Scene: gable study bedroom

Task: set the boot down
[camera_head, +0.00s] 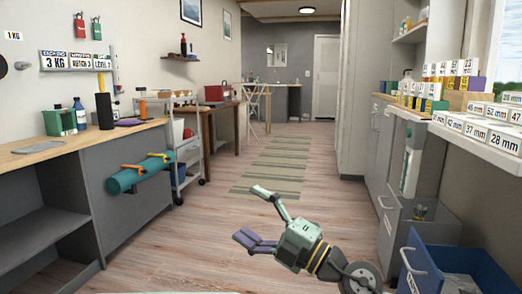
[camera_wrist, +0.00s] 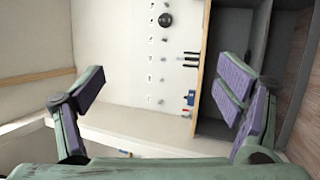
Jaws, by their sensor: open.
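My gripper (camera_head: 250,214) is in the lower middle of the head view, above the wooden floor. Its jaws are spread wide with nothing between them. The wrist view also shows my gripper (camera_wrist: 160,85) with its two purple-padded fingers apart and empty. I cannot make out a boot in either view.
A workbench (camera_head: 150,131) with a teal roll (camera_head: 140,173) on its front stands left. A white trolley (camera_head: 187,150) is beyond it. At right are an open blue drawer (camera_head: 425,266) and a labelled white ledge (camera_head: 450,134). The striped rug (camera_head: 275,165) and middle floor are clear.

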